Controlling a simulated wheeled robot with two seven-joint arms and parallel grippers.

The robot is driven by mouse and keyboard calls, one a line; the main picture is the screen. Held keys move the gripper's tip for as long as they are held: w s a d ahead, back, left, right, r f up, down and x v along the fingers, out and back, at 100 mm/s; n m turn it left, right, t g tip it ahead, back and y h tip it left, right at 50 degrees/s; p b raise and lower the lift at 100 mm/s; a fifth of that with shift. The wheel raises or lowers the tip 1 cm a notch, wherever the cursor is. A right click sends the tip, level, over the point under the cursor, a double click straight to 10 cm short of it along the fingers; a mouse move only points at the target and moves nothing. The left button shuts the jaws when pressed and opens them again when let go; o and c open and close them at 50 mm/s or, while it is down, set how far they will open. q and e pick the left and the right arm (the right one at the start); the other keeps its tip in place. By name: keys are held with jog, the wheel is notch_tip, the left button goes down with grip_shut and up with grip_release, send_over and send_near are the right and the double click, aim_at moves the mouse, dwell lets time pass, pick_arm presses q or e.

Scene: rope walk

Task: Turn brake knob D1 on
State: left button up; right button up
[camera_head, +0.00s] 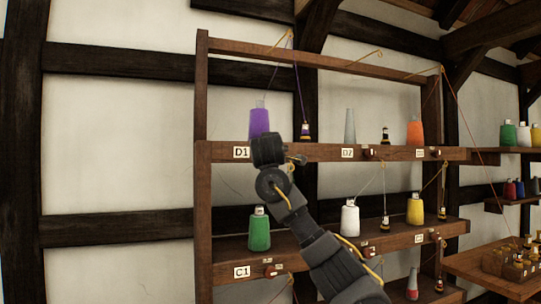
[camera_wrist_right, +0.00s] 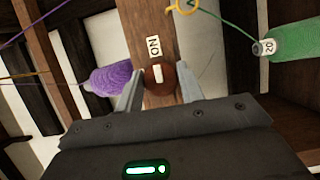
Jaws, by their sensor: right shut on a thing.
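Brake knob D1 (camera_wrist_right: 158,79) is a round, dark reddish-brown knob with a white mark, set on a wooden rail. In the right wrist view the fingers of my right gripper (camera_wrist_right: 161,85) are on either side of it, shut on it. The white mark points toward the "ON" label (camera_wrist_right: 153,45) on the rail. In the head view my right gripper (camera_head: 268,150) is at the upper rail, just right of the D1 label (camera_head: 241,152), and hides the knob. My left gripper is not in view.
A purple spool (camera_head: 259,120) stands on the upper shelf just above my gripper, with a small bobbin (camera_head: 304,132) to its right. Knob D2 (camera_head: 369,152) is farther right. A green spool (camera_head: 259,230) stands on the shelf below. Threads run up to hooks.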

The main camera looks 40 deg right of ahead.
jog(key=o, duration=1)
jog(key=shift+c, duration=0.2)
pick_arm(q)
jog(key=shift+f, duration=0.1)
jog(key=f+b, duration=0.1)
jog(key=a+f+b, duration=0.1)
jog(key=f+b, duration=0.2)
jog(key=b, duration=0.1)
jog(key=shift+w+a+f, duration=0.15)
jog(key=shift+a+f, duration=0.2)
pick_arm(e)
jog(key=v, duration=1)
jog(key=shift+s+a, duration=0.2)
jog(key=shift+s, duration=0.1)
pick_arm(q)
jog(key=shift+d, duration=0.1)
